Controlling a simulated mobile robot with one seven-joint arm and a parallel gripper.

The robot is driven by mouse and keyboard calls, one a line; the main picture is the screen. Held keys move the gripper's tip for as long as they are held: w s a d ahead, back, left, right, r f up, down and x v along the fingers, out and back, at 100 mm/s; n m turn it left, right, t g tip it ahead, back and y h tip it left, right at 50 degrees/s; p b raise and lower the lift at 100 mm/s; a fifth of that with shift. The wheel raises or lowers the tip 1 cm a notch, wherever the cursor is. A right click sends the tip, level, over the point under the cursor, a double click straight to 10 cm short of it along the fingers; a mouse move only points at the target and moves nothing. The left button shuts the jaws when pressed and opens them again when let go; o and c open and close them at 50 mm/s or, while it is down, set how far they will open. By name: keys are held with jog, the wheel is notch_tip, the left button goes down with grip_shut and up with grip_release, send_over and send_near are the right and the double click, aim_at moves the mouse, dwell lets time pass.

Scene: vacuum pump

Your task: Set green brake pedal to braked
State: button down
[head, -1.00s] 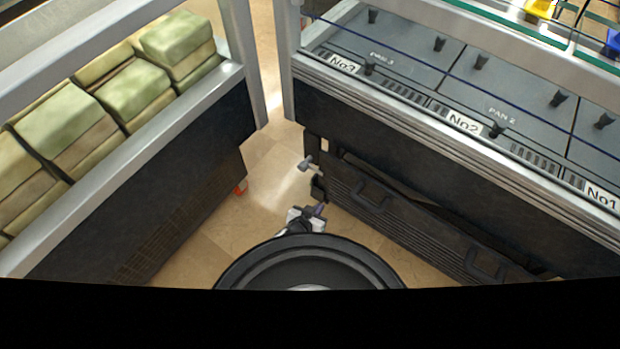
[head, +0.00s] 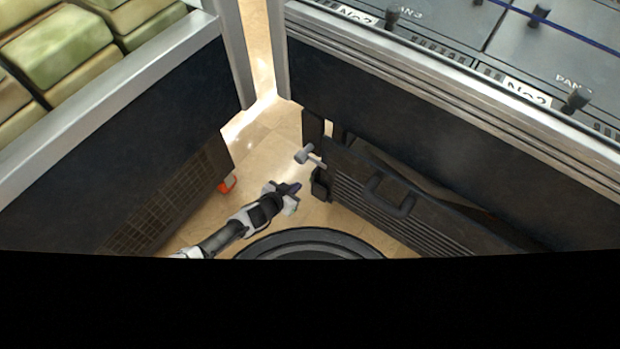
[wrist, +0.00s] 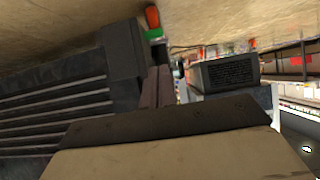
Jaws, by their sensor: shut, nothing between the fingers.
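A small green pedal (wrist: 153,34) shows in the wrist view at the top centre, just past my fingertips, with a red-orange pedal (wrist: 152,16) beside it. I cannot tell whether the green pedal is pressed. My gripper (wrist: 158,80) is shut and empty, pointing toward the green pedal, with a gap that is hard to judge. In the head view my gripper (head: 291,188) is low over the floor, left of the right-hand cart's lower corner. No green pedal can be made out in the head view.
The right cart's dark ribbed panel (head: 385,200) and a grey knob (head: 302,154) are close to my gripper. The left cart (head: 120,150) has an orange piece (head: 227,183) low at its corner. A strip of tiled floor (head: 262,150) lies free between them.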

jog(key=shift+f, duration=0.1)
dwell(0.3)
jog(key=b+x, duration=0.3)
jog(key=x, duration=0.7)
jog(key=shift+a+f+b, duration=0.1)
jog(key=shift+b, duration=0.2)
